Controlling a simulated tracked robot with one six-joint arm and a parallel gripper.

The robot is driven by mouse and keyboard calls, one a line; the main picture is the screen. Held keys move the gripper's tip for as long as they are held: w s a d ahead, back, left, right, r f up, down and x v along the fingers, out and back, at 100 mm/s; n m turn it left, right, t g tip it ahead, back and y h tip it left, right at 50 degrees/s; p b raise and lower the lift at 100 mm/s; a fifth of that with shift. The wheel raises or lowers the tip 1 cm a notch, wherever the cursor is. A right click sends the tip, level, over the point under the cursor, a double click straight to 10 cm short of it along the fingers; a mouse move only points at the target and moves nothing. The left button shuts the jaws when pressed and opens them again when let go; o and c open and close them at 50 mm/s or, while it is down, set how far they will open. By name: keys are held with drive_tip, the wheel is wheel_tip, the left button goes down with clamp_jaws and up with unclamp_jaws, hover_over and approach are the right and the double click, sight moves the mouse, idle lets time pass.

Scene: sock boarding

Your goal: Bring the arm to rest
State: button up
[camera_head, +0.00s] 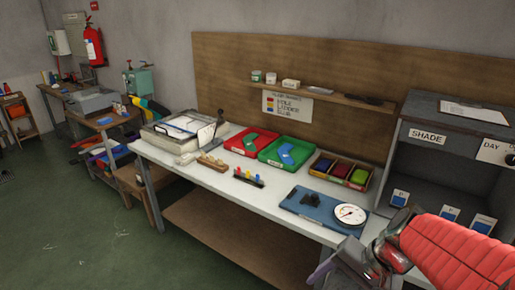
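My arm, in a padded red sleeve, enters at the lower right of the head view, in front of the shade cabinet. My gripper (335,272) is at its end, low at the bottom edge, in front of the white table's near edge. A dark, purplish part shows at its tip; I cannot tell whether it is a finger or something held. The fingers are too small and partly cut off to show whether they are open or shut.
The white table (225,185) carries a red tray (238,146), a green tray (271,160), a wooden box of coloured pieces (326,165) and a blue board (298,203) with a round dial (350,214). The shade cabinet (440,170) stands right. Green floor (70,220) is clear at left.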

drive_tip(key=s+r+n+t+h, duration=0.3)
drive_tip(key=s+r+n+h, duration=0.1)
drive_tip(key=r+n, duration=0.3)
drive_tip(key=shift+s+a+r, duration=0.45)
drive_tip(key=shift+s+r, duration=0.1)
drive_tip(key=shift+r, duration=0.2)
idle(0.9)
